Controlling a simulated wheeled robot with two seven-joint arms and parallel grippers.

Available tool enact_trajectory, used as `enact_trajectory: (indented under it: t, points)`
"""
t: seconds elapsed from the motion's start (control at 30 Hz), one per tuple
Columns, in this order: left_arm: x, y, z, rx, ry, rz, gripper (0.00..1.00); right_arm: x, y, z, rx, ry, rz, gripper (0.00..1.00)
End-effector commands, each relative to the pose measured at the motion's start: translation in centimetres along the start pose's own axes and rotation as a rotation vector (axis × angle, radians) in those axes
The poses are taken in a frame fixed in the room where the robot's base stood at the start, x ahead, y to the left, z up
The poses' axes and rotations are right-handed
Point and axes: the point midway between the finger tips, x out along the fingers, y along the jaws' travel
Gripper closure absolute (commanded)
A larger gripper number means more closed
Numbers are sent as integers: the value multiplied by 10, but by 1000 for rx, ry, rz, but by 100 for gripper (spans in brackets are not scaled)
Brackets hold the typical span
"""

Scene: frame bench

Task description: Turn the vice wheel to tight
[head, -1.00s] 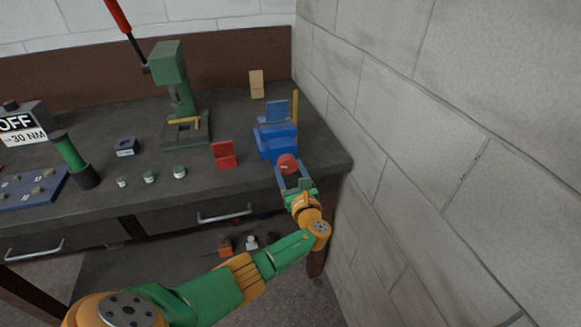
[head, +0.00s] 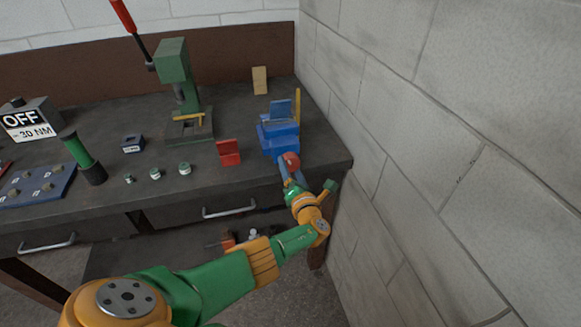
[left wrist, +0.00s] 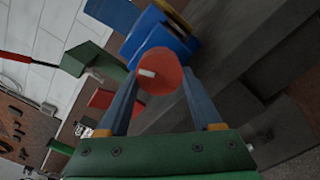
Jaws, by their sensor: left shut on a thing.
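The blue vice (head: 279,135) stands at the right end of the bench, near the block wall. Its red wheel (head: 292,160) faces me at the bench's front edge. My left gripper (head: 286,168) is at the wheel, its fingers shut on the wheel's two sides. In the left wrist view the red wheel (left wrist: 160,72), with a pale mark on its face, sits between the two grey-blue fingertips, and the blue vice (left wrist: 158,35) is behind it. My right gripper is not in view.
The grey block wall (head: 440,150) rises close to the right of my left arm. A red angled block (head: 229,152) stands left of the vice. A green press (head: 175,75) and several small jars stand farther left. A drawer handle (head: 229,211) sticks out below.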

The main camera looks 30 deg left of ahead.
Motion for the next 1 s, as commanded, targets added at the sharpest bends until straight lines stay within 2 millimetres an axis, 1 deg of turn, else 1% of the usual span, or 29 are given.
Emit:
enact_trajectory:
  t: [0.03,0.2,0.4,0.7,1.0]
  points:
    - [0,1,4,36,-6,1,90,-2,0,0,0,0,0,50]
    - [0,2,4,157,-7,2,90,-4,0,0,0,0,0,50]
    - [0,2,4,261,-7,3,90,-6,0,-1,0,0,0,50]
    - [0,2,4,333,-8,2,90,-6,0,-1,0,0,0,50]
    - [0,2,4,342,-9,3,90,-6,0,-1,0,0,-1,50]
